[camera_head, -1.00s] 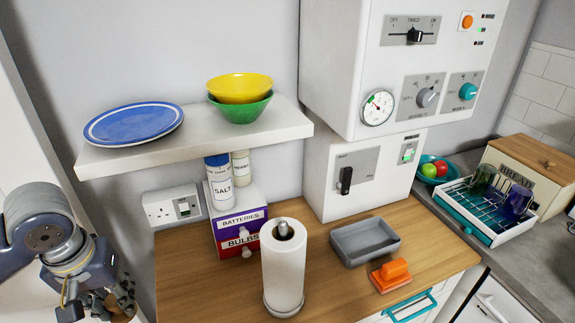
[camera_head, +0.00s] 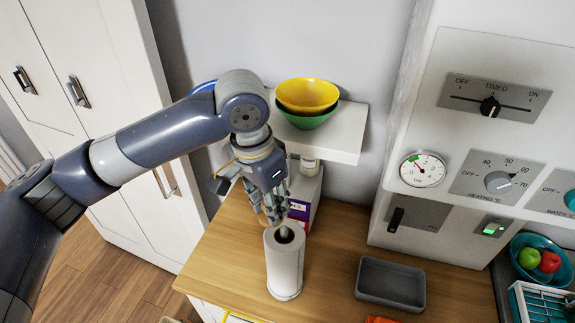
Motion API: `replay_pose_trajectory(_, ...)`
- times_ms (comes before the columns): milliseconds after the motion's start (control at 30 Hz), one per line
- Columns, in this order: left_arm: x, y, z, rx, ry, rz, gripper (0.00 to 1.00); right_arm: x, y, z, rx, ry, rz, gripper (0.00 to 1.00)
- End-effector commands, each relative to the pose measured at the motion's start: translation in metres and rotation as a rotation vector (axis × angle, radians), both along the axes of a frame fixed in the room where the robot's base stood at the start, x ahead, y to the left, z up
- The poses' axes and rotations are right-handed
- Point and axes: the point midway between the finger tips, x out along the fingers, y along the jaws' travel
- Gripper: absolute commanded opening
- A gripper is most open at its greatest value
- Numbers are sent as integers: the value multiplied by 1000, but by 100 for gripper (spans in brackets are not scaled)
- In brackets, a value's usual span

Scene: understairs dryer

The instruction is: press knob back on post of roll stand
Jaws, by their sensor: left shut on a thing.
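The roll stand holds a white paper roll (camera_head: 284,268) upright on the wooden worktop. Its grey post (camera_head: 286,234) shows in the dark hole at the top of the roll. My left gripper (camera_head: 276,212) reaches in from the upper left and points down just above and slightly behind the top of the roll. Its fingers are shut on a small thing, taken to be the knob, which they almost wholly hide. I cannot tell whether the knob touches the post. My right gripper is out of view.
A shelf (camera_head: 345,140) with a yellow bowl (camera_head: 307,94) and a green bowl (camera_head: 305,121) is close behind my left arm. A grey tray (camera_head: 390,284) lies right of the roll. A white control unit (camera_head: 405,222) stands at the right. Worktop between roll and tray is clear.

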Motion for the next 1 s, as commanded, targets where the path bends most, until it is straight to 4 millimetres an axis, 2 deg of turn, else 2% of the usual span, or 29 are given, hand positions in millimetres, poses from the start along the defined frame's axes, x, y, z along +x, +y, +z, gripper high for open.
replay_pose_trajectory(33,-1,-11,18,4,-3,-52,10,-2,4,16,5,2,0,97)
replay_pose_trajectory(67,-1,-16,21,6,-5,-77,10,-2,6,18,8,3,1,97)
replay_pose_trajectory(267,-2,-31,28,11,-10,-164,10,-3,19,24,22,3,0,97)
replay_pose_trajectory(467,-2,-31,20,12,-9,-165,10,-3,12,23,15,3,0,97)
replay_pose_trajectory(700,-2,-30,1,13,-8,-163,10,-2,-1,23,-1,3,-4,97)
replay_pose_trajectory(1000,-2,-30,-24,12,-9,-163,10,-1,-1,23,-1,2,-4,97)
